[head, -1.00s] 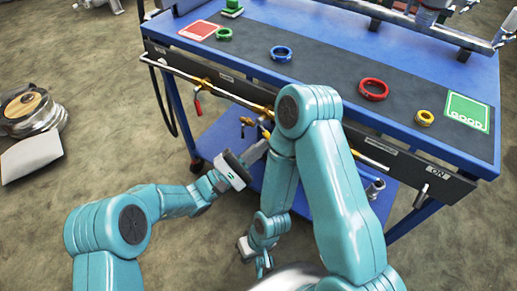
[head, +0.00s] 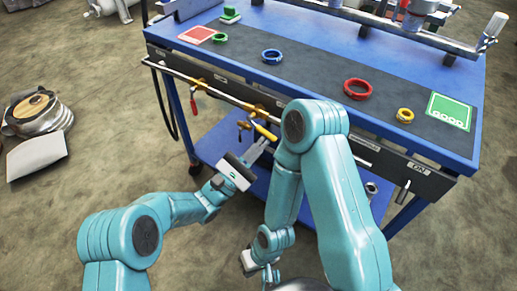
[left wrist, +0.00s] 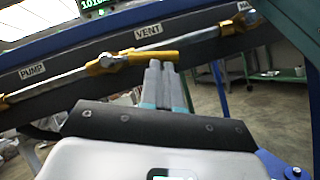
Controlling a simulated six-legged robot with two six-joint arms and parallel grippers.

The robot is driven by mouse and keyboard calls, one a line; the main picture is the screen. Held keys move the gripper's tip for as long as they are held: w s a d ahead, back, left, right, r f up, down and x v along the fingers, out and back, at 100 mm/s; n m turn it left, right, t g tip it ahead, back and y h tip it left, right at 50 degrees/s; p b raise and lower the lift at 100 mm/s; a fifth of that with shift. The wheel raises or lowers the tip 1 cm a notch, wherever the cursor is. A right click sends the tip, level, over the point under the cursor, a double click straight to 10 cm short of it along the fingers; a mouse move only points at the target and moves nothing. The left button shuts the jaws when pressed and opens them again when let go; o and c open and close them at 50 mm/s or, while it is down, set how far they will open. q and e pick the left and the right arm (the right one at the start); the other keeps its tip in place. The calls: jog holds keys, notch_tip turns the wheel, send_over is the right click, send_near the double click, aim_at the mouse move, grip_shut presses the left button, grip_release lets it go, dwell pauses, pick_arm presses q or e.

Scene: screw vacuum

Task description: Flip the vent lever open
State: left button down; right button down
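The vent lever has a yellow handle (head: 265,132) on the pipe along the bench front. In the left wrist view the yellow handle (left wrist: 150,56) lies roughly along the pipe, just under the VENT label (left wrist: 148,31). My left gripper (head: 264,146) is below and in front of the handle. Its two fingers (left wrist: 161,66) look closed together, with their tips just below the handle's right end; I cannot tell if they touch it. My right gripper (head: 262,270) hangs low near the floor, small and partly hidden, away from the lever.
A red-handled valve (head: 193,103) is on the same pipe to the left, near the PUMP label (left wrist: 33,71). My right arm's elbow covers part of the pipe just right of the lever. Coloured rings, such as the red ring (head: 357,89), lie on the bench top (head: 310,77).

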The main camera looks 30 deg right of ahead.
pick_arm(q)
jog(key=shift+s+d+r+g, duration=0.25)
jog(key=shift+s+r+g, duration=0.1)
jog(key=shift+r, duration=0.2)
pick_arm(e)
jog(key=shift+s+d+r, duration=0.15)
jog(key=shift+s, duration=0.2)
pick_arm(q)
jog(key=shift+s+r, duration=0.15)
